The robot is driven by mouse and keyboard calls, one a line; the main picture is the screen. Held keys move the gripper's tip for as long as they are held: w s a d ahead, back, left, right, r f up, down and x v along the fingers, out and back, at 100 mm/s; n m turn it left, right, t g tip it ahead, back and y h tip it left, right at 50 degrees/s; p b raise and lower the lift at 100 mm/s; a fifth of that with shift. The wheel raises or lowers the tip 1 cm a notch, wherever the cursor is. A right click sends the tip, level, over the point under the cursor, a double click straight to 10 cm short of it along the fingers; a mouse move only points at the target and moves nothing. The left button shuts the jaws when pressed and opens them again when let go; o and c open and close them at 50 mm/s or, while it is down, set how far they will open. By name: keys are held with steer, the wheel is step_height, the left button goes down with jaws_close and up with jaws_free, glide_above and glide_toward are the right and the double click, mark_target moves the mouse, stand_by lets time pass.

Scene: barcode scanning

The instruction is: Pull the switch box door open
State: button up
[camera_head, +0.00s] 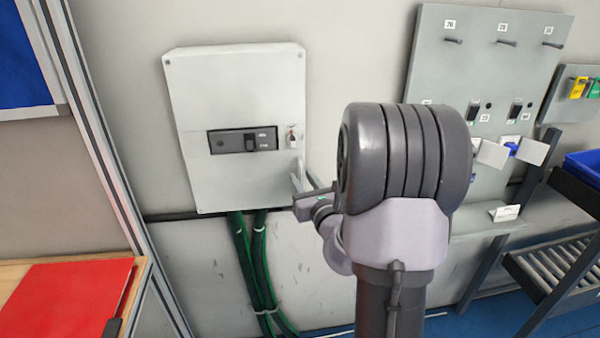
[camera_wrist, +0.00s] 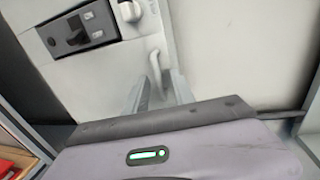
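The switch box (camera_head: 240,95) is a pale grey wall box, and its door looks closed. A dark panel with a black switch (camera_head: 243,140) is on its front, with a small white latch (camera_head: 292,138) to the right. A thin pale handle (camera_head: 300,168) stands out at the right edge of the door. My gripper (camera_head: 304,178) is at this handle, with two separated fingers pointing at the box. In the wrist view the handle (camera_wrist: 155,72) appears between the spread fingers (camera_wrist: 157,88), with room beside it. Firm contact is not visible.
Green and black cables (camera_head: 250,265) run down below the box. A grey panel with pegs (camera_head: 480,70) stands to the right, beside a roller rack (camera_head: 550,262). A table with a red sheet (camera_head: 70,300) is at the lower left.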

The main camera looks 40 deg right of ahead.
steer(key=shift+s+a, duration=0.1)
steer(key=shift+c, duration=0.3)
jaws_close()
steer(key=shift+r, duration=0.1)
stand_by(1.0)
